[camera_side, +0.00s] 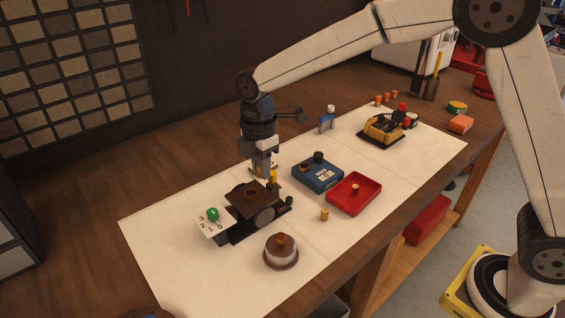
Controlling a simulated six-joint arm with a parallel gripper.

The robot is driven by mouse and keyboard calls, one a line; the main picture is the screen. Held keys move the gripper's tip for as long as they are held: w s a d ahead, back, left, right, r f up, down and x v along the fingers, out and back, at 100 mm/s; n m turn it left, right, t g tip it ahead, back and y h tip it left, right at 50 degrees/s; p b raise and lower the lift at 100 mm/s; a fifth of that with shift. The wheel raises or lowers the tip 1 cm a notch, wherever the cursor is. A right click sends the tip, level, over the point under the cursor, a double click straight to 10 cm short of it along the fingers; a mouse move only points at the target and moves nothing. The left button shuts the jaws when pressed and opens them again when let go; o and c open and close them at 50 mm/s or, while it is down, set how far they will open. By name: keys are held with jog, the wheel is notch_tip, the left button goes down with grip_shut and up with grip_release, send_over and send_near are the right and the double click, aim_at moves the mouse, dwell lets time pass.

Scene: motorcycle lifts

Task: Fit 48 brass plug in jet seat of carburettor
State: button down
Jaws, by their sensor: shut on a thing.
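My gripper (263,170) points down over the white mat, just behind a brown-topped block on a dark base (250,203), which looks like the carburettor. It is shut on a small brass-coloured piece (272,176), apparently a plug, seen at the fingertips. Its number is too small to read. I cannot tell whether the piece touches the block, and the jet seat cannot be made out. Another brass plug (324,214) stands on the mat, and one more brass piece (355,189) is in the red tray (343,204).
A blue box (309,181) with a dark knob stands beside the red tray. A white card (207,226) with a green piece lies left of the block. A round brown-and-white pot (281,254) stands in front. A yellow-and-black unit (383,130) sits farther back. The mat's front left is clear.

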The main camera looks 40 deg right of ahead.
aim_at(250, 184)
jog(key=shift+w+a+f, duration=0.15)
jog(key=shift+w+f, duration=0.05)
jog(key=shift+w, duration=0.3)
jog(key=shift+w+a+f, duration=0.2)
jog(key=shift+w, duration=0.35)
jog(key=shift+w+a+f, duration=0.15)
jog(key=shift+w+f, duration=0.05)
jog(key=shift+w, duration=0.3)
jog(key=shift+f, duration=0.15)
jog(key=shift+f, duration=2.05)
jog(key=shift+f, duration=0.55)
jog(key=shift+c, duration=0.3)
grip_release()
jog(key=shift+r, duration=0.15)
notch_tip(250, 184, up, 8)
dwell(0.3)
jog(key=shift+d, duration=0.1)
